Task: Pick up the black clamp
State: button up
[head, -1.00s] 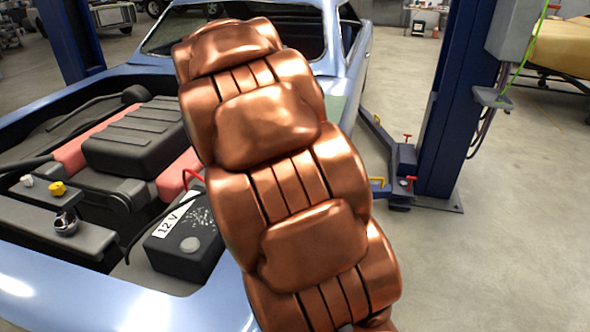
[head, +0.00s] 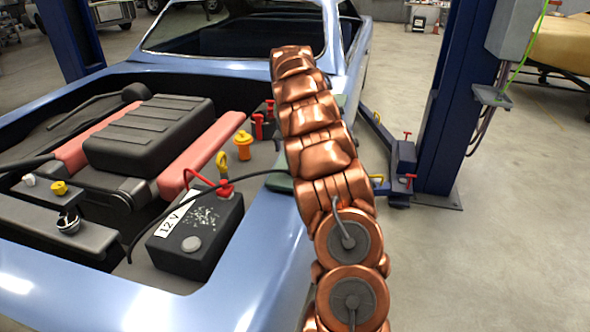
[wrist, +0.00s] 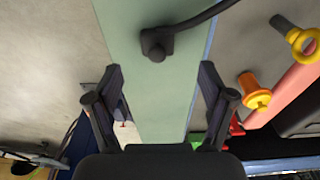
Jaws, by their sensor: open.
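The black clamp (wrist: 154,44) lies on a pale green strip (wrist: 150,105) in the wrist view, with a black cable (wrist: 195,17) running from it to the upper right. My gripper (wrist: 160,70) is open and empty, its two fingers spread to either side of the strip; the clamp shows beyond the fingertips, roughly centred between them.
A red clamp (head: 224,189) sits on the battery. A yellow-orange cap (head: 243,145) stands in the engine bay and also shows right of my gripper in the wrist view (wrist: 255,92). A blue lift post (head: 452,110) stands to the right. Open floor lies right of the car.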

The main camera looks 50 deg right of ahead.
jog(key=shift+d+f, duration=0.2)
jog(key=shift+d, duration=0.1)
jog(key=shift+w+d+f, duration=0.1)
jog(key=shift+d+f, duration=0.05)
jog(key=shift+f, duration=0.4)
jog(key=shift+d+f+p, duration=0.2)
jog(key=shift+f+p, duration=0.7)
jog(key=shift+f, duration=0.45)
jog(key=shift+d+f+p, duration=0.15)
jog(key=shift+f+p, duration=0.6)
jog(key=shift+f, duration=1.25)
jog(key=shift+c, duration=0.3)
jog(key=shift+r, duration=0.1)
jog(key=c, duration=1.3)
jog(key=shift+w, duration=0.1)
